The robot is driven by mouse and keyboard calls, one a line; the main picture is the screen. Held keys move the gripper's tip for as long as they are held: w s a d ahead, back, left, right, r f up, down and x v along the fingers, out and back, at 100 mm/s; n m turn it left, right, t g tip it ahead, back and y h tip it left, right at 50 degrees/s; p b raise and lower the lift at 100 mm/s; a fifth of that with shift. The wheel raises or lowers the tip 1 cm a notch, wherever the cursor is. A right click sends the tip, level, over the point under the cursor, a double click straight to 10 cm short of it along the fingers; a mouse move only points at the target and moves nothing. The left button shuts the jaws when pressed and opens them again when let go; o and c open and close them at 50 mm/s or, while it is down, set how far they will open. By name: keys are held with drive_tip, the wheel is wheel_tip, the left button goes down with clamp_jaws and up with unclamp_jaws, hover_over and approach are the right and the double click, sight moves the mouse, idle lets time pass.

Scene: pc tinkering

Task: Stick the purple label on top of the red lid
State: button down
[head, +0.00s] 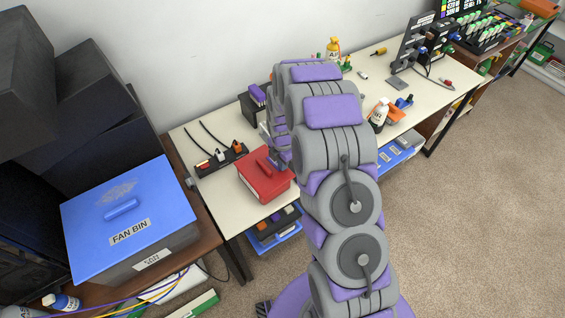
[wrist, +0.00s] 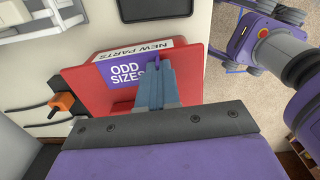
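The red lid (head: 262,170) tops a red box on the white bench in the head view; a raised red handle shows on it. In the wrist view the red lid (wrist: 85,78) lies beyond my gripper. The purple label (wrist: 122,71), printed "ODD SIZES", appears over the lid, its right part covered by my fingers. My gripper (wrist: 155,70) is nearly closed around a purple piece at the label's right side. Whether the label touches the lid cannot be told. In the head view my arm hides my fingertips and the label.
A white "NEW PARTS" strip (wrist: 146,49) is by the box's edge. A black power strip (head: 222,160) with plugs lies left of the box. A blue "FAN BIN" (head: 130,215) stands on a brown table at left. A white bottle (head: 378,115) stands farther right.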

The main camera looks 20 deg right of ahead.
drive_tip(key=shift+f, duration=0.1)
drive_tip(key=c, duration=1.3)
unclamp_jaws()
drive_tip(key=shift+r+p, duration=1.35)
drive_tip(key=shift+r, duration=7.35)
drive_tip(key=s+a+r+m, duration=0.1)
drive_tip(key=s+r+m, duration=0.45)
drive_tip(key=s, duration=0.35)
drive_tip(key=s+a+r+m, duration=0.2)
drive_tip(key=s+r+m, duration=0.35)
drive_tip(key=s, duration=0.35)
drive_tip(key=s+r+m, duration=0.1)
drive_tip(key=s+m, duration=0.3)
drive_tip(key=s, duration=0.3)
drive_tip(key=s+r+m+g, duration=0.1)
drive_tip(key=s+m, duration=0.2)
drive_tip(key=s, duration=0.4)
drive_tip(key=s+r+m, duration=0.1)
drive_tip(key=s+m, duration=0.3)
drive_tip(key=s, duration=0.2)
drive_tip(key=shift+s+d+m+g, duration=0.2)
drive_tip(key=shift+s+m+g, duration=0.1)
drive_tip(key=shift+s+g, duration=0.1)
